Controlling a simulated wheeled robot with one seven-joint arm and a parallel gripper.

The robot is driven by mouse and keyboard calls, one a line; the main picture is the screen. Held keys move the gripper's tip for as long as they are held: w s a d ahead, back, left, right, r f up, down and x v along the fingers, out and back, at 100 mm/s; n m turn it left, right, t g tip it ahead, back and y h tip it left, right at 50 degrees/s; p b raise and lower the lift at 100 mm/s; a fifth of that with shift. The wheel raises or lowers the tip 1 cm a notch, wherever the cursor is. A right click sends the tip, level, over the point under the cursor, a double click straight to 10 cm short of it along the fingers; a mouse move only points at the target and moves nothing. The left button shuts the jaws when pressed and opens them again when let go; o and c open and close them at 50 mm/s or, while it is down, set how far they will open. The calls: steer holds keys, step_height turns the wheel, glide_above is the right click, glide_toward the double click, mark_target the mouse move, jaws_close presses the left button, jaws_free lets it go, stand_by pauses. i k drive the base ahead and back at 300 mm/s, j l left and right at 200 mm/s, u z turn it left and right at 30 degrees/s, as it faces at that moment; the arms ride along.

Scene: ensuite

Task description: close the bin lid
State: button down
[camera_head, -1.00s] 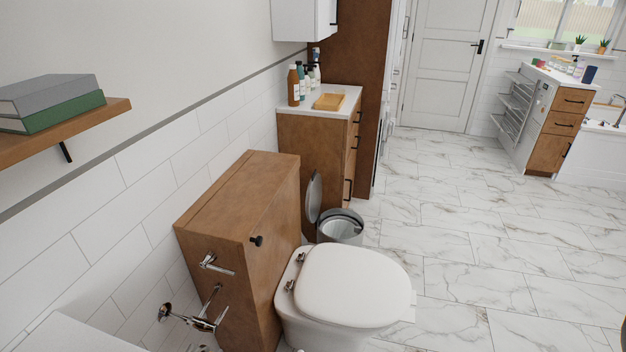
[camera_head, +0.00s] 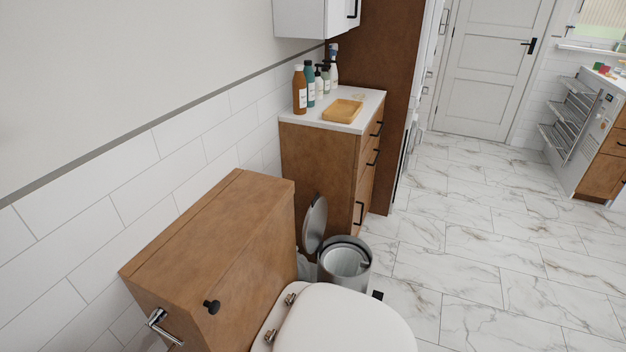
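The bin (camera_head: 345,263) is a round grey metal bin with a pale inside, standing on the floor between the toilet and the wooden drawer cabinet. Its round lid (camera_head: 315,224) is open and stands nearly upright at the bin's left rim, toward the wall. A small black piece (camera_head: 378,295), possibly the bin's pedal, shows at the bin's lower right. The bin's lower left part is hidden behind the toilet. My gripper is not in view.
The toilet (camera_head: 345,322) and its wooden cistern box (camera_head: 215,245) stand in front of the bin. The drawer cabinet (camera_head: 320,165) with bottles and a wooden tray (camera_head: 343,110) stands behind it. Open marble floor (camera_head: 480,260) lies to the right.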

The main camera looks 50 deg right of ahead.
mark_target(315, 222)
steer(key=l+u, duration=0.15)
steer(key=l, duration=1.2)
steer(key=l+u, duration=0.15)
steer(key=l, duration=1.25)
steer(key=l+u, duration=0.15)
steer(key=l, duration=1.2)
